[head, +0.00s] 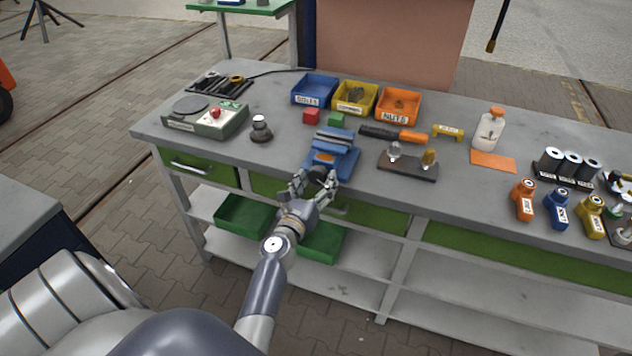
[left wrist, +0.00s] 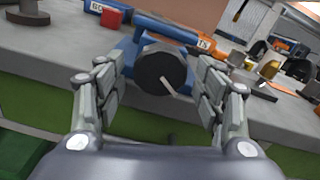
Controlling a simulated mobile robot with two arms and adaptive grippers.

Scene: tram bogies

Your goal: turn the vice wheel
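The blue vice (head: 332,152) stands at the front edge of the grey workbench. Its dark round wheel (left wrist: 160,72) faces my left gripper in the left wrist view, with a thin light handle sticking out toward the lower right. My left gripper (head: 314,182) is in front of the vice. In the left wrist view its two fingers (left wrist: 160,92) are spread wide, one on each side of the wheel, with visible gaps. The wheel (head: 319,173) is partly hidden by the fingers in the head view. My right gripper is not in view.
The workbench (head: 225,155) holds a green-grey device (head: 206,118) at left and blue, yellow and orange bins behind the vice. A small board with knobs (head: 408,164) stands just right of the vice. Green trays (head: 245,216) sit on the shelf below.

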